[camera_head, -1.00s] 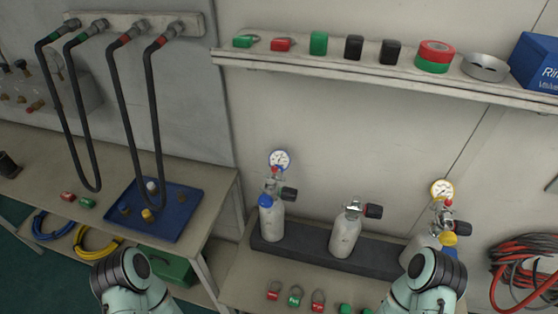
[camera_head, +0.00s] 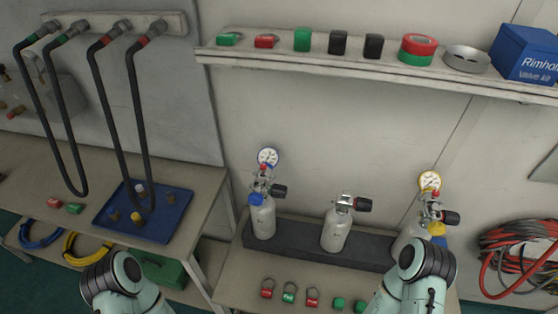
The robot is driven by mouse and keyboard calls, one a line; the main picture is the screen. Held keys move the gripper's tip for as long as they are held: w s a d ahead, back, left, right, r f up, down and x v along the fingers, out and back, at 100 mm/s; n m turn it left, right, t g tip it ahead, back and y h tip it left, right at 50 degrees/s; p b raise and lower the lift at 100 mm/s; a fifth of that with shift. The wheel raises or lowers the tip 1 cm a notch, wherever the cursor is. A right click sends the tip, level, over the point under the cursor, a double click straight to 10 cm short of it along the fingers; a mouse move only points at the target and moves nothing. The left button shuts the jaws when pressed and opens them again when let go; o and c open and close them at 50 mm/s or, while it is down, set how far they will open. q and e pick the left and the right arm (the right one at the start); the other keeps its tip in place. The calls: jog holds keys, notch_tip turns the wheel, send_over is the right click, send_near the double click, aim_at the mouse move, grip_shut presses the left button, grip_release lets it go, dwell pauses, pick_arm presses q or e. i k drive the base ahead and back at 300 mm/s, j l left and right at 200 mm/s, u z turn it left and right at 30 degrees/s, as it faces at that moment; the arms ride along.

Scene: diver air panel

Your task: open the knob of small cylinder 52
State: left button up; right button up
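Three small pale cylinders stand in a dark rack (camera_head: 290,241) on the low bench. The left cylinder (camera_head: 262,220) carries a blue collar, a dark knob (camera_head: 279,191) and a blue-rimmed gauge (camera_head: 268,157). The middle cylinder (camera_head: 335,230) has a valve with a dark knob (camera_head: 364,205) on its right side and no gauge. The right cylinder (camera_head: 402,240) has a yellow-rimmed gauge (camera_head: 430,181) and a dark knob (camera_head: 451,218); my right arm partly hides it. No number is readable, so I cannot tell which is 52. My arms show at the bottom edge, but neither gripper is in view.
A shelf (camera_head: 390,68) with several coloured blocks, tape rolls and a blue box (camera_head: 527,55) runs above. Hoses hang over a blue tray (camera_head: 118,229) at left. Red and green tags (camera_head: 289,292) lie before the rack. Coiled red and black hoses (camera_head: 517,262) hang at right.

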aim_at(452, 218)
jog(key=k+z, duration=0.1)
jog(key=z, duration=1.4)
jog(key=l+u, duration=0.1)
jog(key=u, duration=0.25)
jog(key=l+u, duration=0.1)
jog(key=u, duration=0.2)
jog(key=l+u, duration=0.35)
jog(key=l, duration=0.15)
jog(key=l+u, duration=0.35)
jog(key=l, duration=0.2)
jog(key=k+l, duration=0.1)
jog(key=l, duration=0.25)
jog(key=k+l+u, duration=0.1)
jog(key=l, duration=0.3)
jog(key=k+l, duration=0.1)
jog(key=l, duration=0.25)
jog(key=k+l+u, duration=0.1)
jog(key=l, duration=0.3)
jog(key=u, duration=1.35)
jog(key=k+l+u, duration=0.2)
jog(key=k+l, duration=0.35)
jog(key=l, duration=0.1)
